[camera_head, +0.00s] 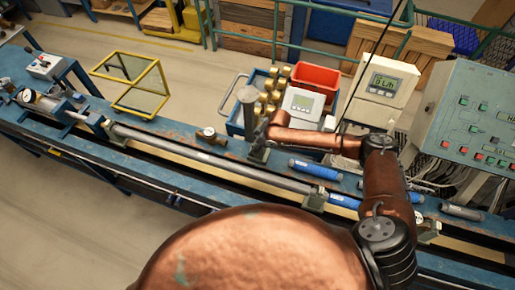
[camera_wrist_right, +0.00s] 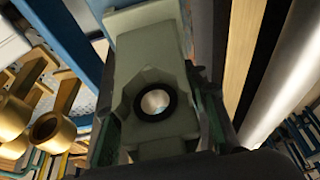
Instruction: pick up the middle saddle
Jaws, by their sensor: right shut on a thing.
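My right gripper (camera_head: 265,139) comes in from the right and is shut on a grey-green saddle (camera_head: 259,155), just behind the long grey pipe (camera_head: 210,160). In the right wrist view the saddle (camera_wrist_right: 148,45), with a notched end and a round dark-rimmed hole, sits between the fingers of my right gripper (camera_wrist_right: 155,125). I cannot tell whether its base touches the bench. Another saddle (camera_head: 315,198) stands at the pipe's right end. My left gripper is not in view.
A yellow frame (camera_head: 135,80) stands left; a control panel (camera_head: 475,115) stands right.

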